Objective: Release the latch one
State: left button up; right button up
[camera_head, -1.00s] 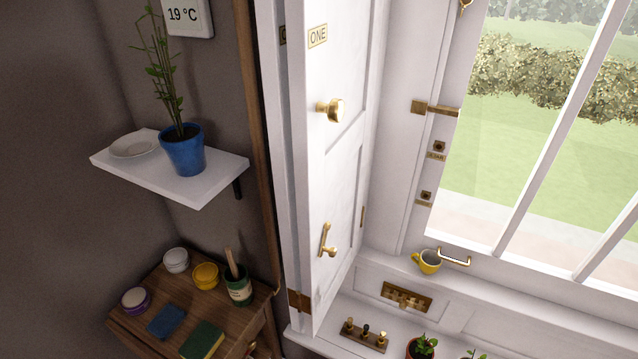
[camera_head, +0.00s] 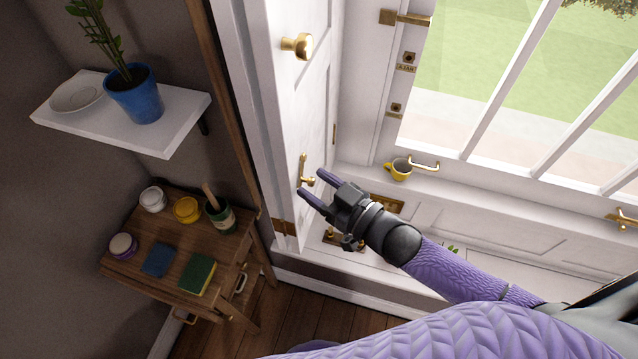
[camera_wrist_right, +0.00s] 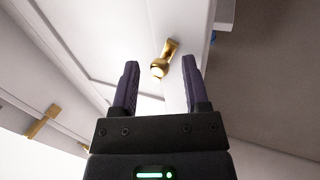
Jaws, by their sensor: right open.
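The brass latch (camera_head: 305,172) is on the lower part of the white door panel (camera_head: 299,108); the label ONE is out of the head view now. My right gripper (camera_head: 312,186) is open, its two purple fingers pointing at the latch. In the right wrist view the latch's rounded brass end (camera_wrist_right: 160,68) shows between and beyond the fingertips of the gripper (camera_wrist_right: 161,62). I cannot tell whether a finger touches it. My left gripper is not in view.
A brass knob (camera_head: 298,46) sits higher on the panel. A wooden side table (camera_head: 222,247) with jars and a white shelf (camera_head: 170,135) with a blue pot (camera_head: 135,95) stand left.

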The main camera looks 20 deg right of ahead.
grip_shut()
jog(key=n, duration=0.1)
jog(key=n+b, duration=0.1)
jog(key=n+t+y+b, duration=0.1)
jog(key=shift+w+d+f, duration=0.25)
jog(key=shift+w+d, duration=0.05)
jog(key=shift+w, duration=0.1)
grip_release()
